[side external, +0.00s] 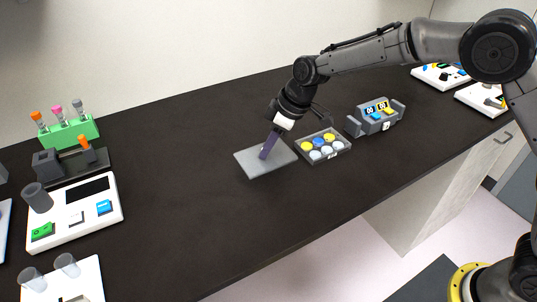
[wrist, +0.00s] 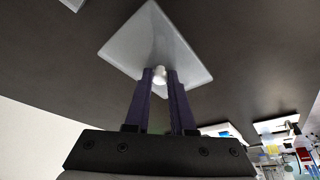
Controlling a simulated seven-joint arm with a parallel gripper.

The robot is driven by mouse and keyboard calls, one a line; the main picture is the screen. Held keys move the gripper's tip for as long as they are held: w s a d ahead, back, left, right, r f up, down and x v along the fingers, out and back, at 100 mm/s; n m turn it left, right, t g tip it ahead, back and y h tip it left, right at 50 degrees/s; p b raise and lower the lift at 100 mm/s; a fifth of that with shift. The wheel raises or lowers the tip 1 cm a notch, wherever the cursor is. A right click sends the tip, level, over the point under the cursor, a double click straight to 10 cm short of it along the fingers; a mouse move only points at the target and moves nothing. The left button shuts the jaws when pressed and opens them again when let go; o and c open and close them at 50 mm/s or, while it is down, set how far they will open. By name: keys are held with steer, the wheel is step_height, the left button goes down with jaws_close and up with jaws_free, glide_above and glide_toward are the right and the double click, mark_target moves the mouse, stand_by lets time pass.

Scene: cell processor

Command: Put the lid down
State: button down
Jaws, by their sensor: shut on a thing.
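The lid (side external: 254,163) is a flat, pale grey, square plate over the dark worktop in the side view. In the wrist view the lid (wrist: 150,35) lies beyond my fingertips, with a small round white knob between them. My gripper (side external: 265,154) has purple fingers and points down at the lid's middle. In the wrist view my gripper (wrist: 160,75) is shut on the knob. The lid is just left of the grey tray. I cannot tell whether it touches the worktop or hangs slightly above it.
A grey tray (side external: 346,154) holds blue, yellow and pale round pieces close right of the lid. A grey device (side external: 378,118) with small displays stands behind it. A green rack (side external: 68,134) and a white panel device (side external: 72,215) stand at the left. The worktop left of the lid is clear.

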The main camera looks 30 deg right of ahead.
mark_target(269, 154)
steer(key=shift+f, duration=1.45)
steer(key=shift+f, duration=0.2)
steer(key=c, duration=0.8)
jaws_free()
steer(key=shift+o, duration=0.2)
steer(key=shift+r, duration=0.15)
steer(key=shift+s+r, duration=0.1)
steer(key=shift+r, duration=0.2)
steer(key=v, duration=1.1)
steer(key=shift+d+r, duration=0.15)
steer(key=shift+r, duration=0.05)
steer(key=shift+s, duration=0.15)
